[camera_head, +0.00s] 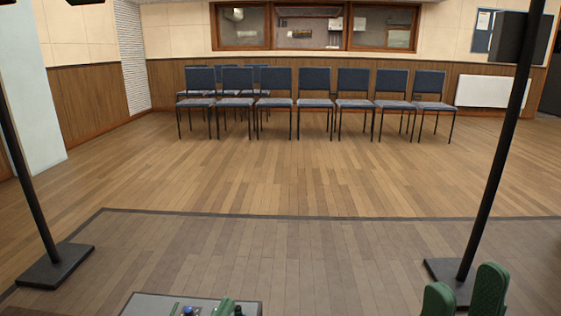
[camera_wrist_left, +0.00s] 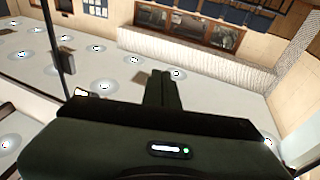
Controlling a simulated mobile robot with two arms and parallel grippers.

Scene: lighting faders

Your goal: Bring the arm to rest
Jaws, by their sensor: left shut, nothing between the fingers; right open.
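A blue knob (camera_head: 187,310) shows on the console. Most of the console and both arms are out of view.
Two dark stands rise from square bases, one at left (camera_head: 55,267) and one at right (camera_head: 440,270), the right one close behind my right gripper. Blue chairs (camera_head: 317,82) line the back. The wooden floor (camera_head: 270,180) between is clear.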

